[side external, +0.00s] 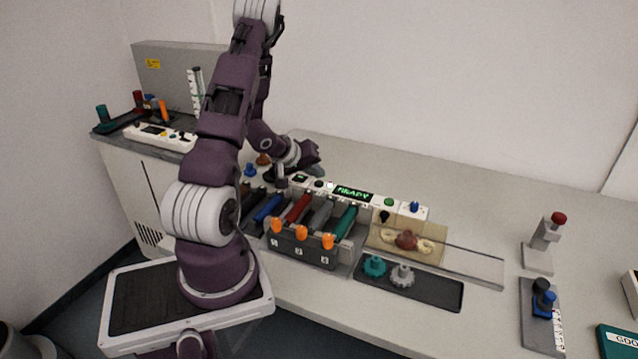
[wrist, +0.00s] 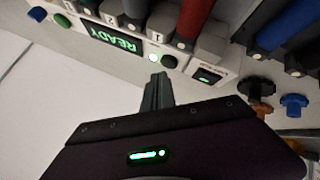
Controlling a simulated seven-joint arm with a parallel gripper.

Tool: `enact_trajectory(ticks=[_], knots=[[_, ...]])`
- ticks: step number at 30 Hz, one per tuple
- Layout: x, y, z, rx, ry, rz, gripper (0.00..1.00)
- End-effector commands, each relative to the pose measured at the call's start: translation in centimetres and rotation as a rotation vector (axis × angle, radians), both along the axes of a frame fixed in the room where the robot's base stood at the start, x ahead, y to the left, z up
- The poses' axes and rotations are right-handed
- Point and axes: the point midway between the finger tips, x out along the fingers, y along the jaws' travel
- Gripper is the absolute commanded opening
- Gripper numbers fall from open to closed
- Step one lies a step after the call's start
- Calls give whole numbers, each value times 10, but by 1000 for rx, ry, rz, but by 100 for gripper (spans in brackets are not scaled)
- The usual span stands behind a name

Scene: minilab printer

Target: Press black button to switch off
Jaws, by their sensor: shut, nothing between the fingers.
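The black button (wrist: 169,61) is a round cap on the white control panel, beside a small lit white button (wrist: 154,57). In the side view the black button (side external: 319,184) sits left of the green READY display (side external: 353,193). My gripper (wrist: 158,78) is shut and empty. In the wrist view its fingertips appear just below the two buttons; I cannot tell whether they touch anything. In the side view my gripper (side external: 281,182) is near the panel's left end, with its tips partly hidden.
A dark switch with a green light (wrist: 207,76) lies beside the black button. A green button (side external: 388,202) and blue knob (side external: 414,207) are at the panel's right end. Coloured cartridges (side external: 297,208) stand in front. Brown (wrist: 254,86) and blue (wrist: 294,102) knobs stand close by.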

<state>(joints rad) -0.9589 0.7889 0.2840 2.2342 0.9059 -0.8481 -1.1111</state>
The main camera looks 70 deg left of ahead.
Motion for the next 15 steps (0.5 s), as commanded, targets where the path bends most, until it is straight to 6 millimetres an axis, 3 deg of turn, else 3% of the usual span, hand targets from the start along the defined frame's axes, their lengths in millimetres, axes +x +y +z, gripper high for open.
enact_trajectory(ticks=[15], knots=[[0,0,-7,0,0,0,0]])
